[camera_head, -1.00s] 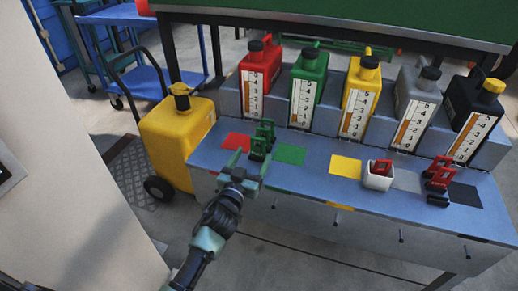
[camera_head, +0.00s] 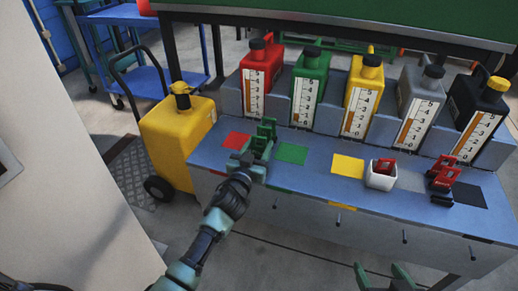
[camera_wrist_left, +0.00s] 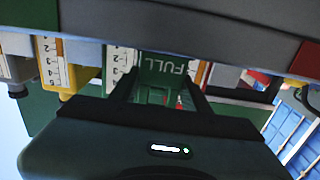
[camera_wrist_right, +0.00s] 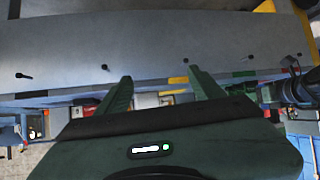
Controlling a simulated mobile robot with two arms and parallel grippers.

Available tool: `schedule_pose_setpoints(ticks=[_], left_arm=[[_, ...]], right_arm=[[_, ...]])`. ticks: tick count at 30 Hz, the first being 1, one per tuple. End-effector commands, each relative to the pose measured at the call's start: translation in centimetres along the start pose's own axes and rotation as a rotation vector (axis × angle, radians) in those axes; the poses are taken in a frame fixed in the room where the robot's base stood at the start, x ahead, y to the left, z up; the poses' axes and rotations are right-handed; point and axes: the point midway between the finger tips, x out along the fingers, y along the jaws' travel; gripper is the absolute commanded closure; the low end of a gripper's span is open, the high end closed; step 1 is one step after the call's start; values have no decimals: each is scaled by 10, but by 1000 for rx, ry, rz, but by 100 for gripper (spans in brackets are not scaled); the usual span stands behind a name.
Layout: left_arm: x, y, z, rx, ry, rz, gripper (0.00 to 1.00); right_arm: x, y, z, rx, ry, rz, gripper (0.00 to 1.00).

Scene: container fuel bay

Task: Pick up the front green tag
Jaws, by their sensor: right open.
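Two green tags stand one behind the other on the blue bench, near its left end: the back green tag (camera_head: 267,129) and the front green tag (camera_head: 259,146). My left gripper (camera_head: 253,161) is at the front tag, its fingers partly hidden among the green shapes. In the left wrist view, a green tag marked "FULL" (camera_wrist_left: 165,68) stands between the two fingers; whether they press on it I cannot tell. My right gripper (camera_head: 380,268) is open and empty, in front of the bench; its spread fingers show in the right wrist view (camera_wrist_right: 159,84).
Red, green, yellow, grey and black containers stand along the bench's back. Coloured squares mark the bench top (camera_head: 318,166). A yellow tank (camera_head: 172,140) stands left.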

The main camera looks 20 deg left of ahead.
Motion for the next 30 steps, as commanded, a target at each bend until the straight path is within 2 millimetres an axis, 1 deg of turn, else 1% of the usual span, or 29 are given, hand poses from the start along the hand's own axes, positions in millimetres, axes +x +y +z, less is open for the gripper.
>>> schedule_pose_setpoints(ticks=[11,14,20,23,26,30], left_arm=[[0,0,-1,0,0,0,92],[0,0,-4,1,1,0,92],[0,0,-16,0,2,1,92],[0,0,-24,0,2,0,92],[0,0,-32,0,2,1,92],[0,0,-48,0,3,1,92]], right_arm=[[0,0,1,0,-7,1,33],[-2,1,4,0,-28,2,33],[-11,4,33,2,-167,9,33],[-20,6,52,4,-260,14,33],[-31,9,72,6,-363,20,33],[-53,13,100,11,-523,29,33]])
